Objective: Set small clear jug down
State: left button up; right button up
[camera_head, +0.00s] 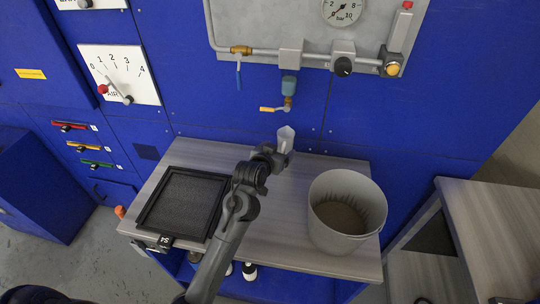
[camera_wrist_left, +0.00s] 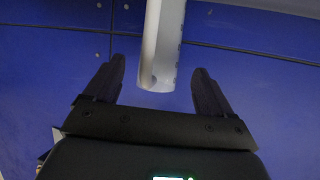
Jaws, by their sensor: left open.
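The small clear jug (camera_head: 285,138) is a pale translucent vessel at the back edge of the grey wood-look table, below a small tap. My left gripper (camera_head: 270,153) is just in front of it, to its lower left. In the left wrist view the jug (camera_wrist_left: 163,45) stands out between the two spread fingers of the left gripper (camera_wrist_left: 157,68), with a gap on each side. The left gripper is open. The jug's base is partly hidden in the head view, so I cannot tell whether it touches the table. My right gripper is not in view.
The table (camera_head: 285,205) carries a black tray (camera_head: 222,230) at left and a grey bin (camera_head: 325,225) with brown contents at right. The tap (camera_head: 286,103) hangs from piping on the blue wall. Between tray and bin the tabletop is mostly clear, apart from my arm.

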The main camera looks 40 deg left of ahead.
pick_arm(q)
jog(key=p+v, duration=0.1)
jog(key=v, duration=0.6)
jog(key=shift+r, duration=0.1)
